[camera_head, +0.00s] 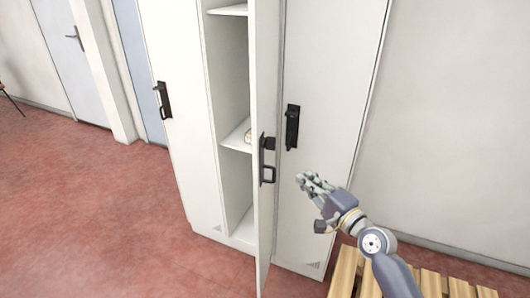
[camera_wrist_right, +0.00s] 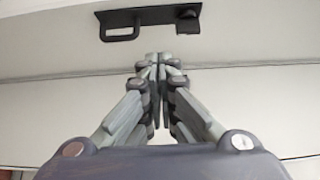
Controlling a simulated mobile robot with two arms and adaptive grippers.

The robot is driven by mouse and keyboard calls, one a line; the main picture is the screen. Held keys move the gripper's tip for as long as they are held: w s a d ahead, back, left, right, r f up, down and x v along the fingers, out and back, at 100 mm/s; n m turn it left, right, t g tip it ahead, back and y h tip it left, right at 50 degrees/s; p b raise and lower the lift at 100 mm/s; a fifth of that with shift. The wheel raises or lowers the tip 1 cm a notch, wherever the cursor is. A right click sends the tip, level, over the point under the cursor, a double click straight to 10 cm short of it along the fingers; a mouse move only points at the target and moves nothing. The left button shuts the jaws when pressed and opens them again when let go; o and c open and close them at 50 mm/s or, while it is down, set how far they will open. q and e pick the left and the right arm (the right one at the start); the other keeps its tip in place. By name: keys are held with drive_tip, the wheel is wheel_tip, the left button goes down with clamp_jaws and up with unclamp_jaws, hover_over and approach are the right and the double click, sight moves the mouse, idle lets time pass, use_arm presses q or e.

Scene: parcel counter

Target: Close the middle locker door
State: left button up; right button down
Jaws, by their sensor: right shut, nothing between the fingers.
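The middle locker door (camera_head: 265,90) stands open, swung out toward me, and is seen nearly edge-on. Its black handle (camera_head: 267,160) is on the door's outer face. The open middle locker (camera_head: 232,70) shows white shelves inside. My right gripper (camera_head: 305,182) is shut and empty, to the right of the open door and apart from its handle in the head view. In the right wrist view the closed fingers (camera_wrist_right: 160,62) point toward a pale panel with a black handle (camera_wrist_right: 148,18) above them. My left gripper is not in view.
The right locker door (camera_head: 330,110) with its black handle (camera_head: 292,127) is closed behind my gripper. The left locker door (camera_head: 170,50) is also closed. A wooden slatted bench (camera_head: 432,284) stands at the lower right. The red floor (camera_head: 90,200) is clear at the left.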

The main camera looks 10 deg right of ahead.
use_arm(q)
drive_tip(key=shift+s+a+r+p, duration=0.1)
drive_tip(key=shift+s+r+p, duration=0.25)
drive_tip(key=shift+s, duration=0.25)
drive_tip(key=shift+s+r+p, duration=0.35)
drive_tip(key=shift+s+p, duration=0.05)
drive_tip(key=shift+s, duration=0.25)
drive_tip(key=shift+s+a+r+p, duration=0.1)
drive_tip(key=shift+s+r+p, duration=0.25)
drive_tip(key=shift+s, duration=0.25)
use_arm(e)
drive_tip(key=w+a, duration=0.7)
drive_tip(key=w, duration=0.3)
drive_tip(key=shift+r, duration=0.2)
